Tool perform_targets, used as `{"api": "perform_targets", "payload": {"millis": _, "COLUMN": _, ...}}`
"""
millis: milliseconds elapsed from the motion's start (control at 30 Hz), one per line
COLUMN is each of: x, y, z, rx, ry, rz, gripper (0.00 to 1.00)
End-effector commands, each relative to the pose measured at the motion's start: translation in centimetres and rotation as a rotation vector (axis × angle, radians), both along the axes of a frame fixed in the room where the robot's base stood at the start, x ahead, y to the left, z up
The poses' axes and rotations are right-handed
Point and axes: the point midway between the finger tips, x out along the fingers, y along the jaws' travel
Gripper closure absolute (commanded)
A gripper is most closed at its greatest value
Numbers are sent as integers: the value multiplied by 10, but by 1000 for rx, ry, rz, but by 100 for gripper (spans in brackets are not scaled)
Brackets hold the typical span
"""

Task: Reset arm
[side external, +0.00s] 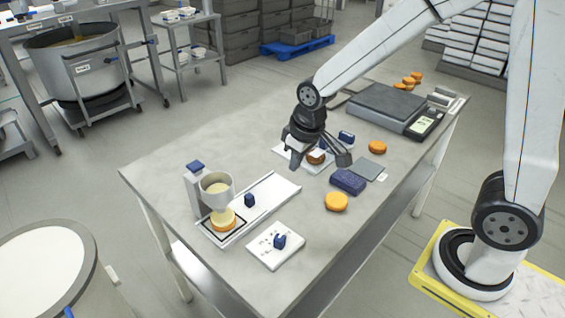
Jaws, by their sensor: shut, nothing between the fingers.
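My gripper (320,162) is black and hangs over the middle of the table (180,160), pointing down. It is shut and holds nothing. A brown round (317,157) shows just behind and between its dark finger parts, on a white sheet (283,151); I cannot tell whether the gripper touches it. A filling hopper (216,186) stands at the table's left end. A pale-topped round (223,222) sits below its spout on a white tray (275,192).
Orange rounds lie at the front (336,202) and right (377,147). A dark blue block (348,181) and grey pad (369,169) are close to the gripper. A grey flat-topped device (385,105) stands behind. A white board (264,250) bears a blue-handled item (280,241).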

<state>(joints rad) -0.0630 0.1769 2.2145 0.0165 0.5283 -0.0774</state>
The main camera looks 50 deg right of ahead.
Motion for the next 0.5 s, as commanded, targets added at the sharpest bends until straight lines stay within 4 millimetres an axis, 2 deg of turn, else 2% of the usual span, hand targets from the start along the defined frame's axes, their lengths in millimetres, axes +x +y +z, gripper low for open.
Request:
{"api": "perform_targets", "payload": {"millis": 100, "x": -32, "y": -10, "z": -9, "rx": 2, "ry": -1, "rz": -44, "gripper": 100}}
{"api": "perform_targets", "payload": {"millis": 300, "x": -74, "y": -21, "z": -22, "rx": 4, "ry": -7, "rz": -99, "gripper": 100}}
{"api": "perform_targets", "payload": {"millis": 500, "x": -94, "y": -25, "z": -29, "rx": 6, "ry": -9, "rz": -125, "gripper": 100}}
